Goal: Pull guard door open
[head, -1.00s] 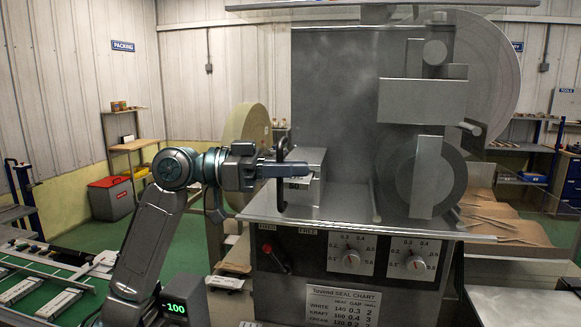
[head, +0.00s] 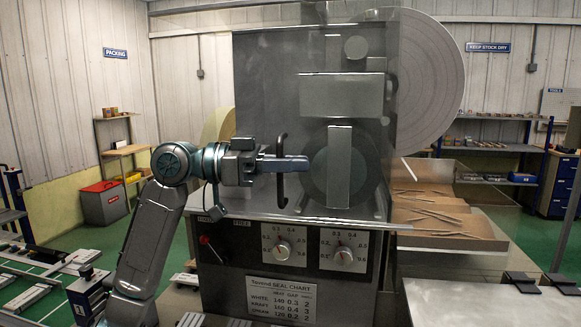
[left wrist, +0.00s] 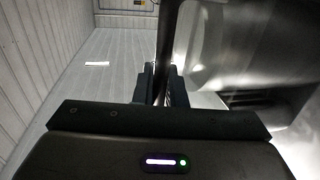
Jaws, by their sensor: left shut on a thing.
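The guard door is a clear, grey-tinted pane (head: 255,70) on the front of the wrapping machine. The roller (head: 370,170) and blocks show dimly through it. A black upright bar handle (head: 281,145) stands at its left part. My left gripper (head: 290,164) reaches in from the left, level, and is shut on the handle at about mid-height. In the left wrist view the dark bar (left wrist: 167,45) runs upright between the two fingers (left wrist: 163,88). My right gripper is not in view.
A control box with dials (head: 284,247) and a seal chart (head: 280,297) is below the machine's deck. A paper reel (head: 432,75) rises behind it. Brown sheets (head: 450,215) lie on the right. A conveyor (head: 35,280) is at lower left. Green floor shows between them.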

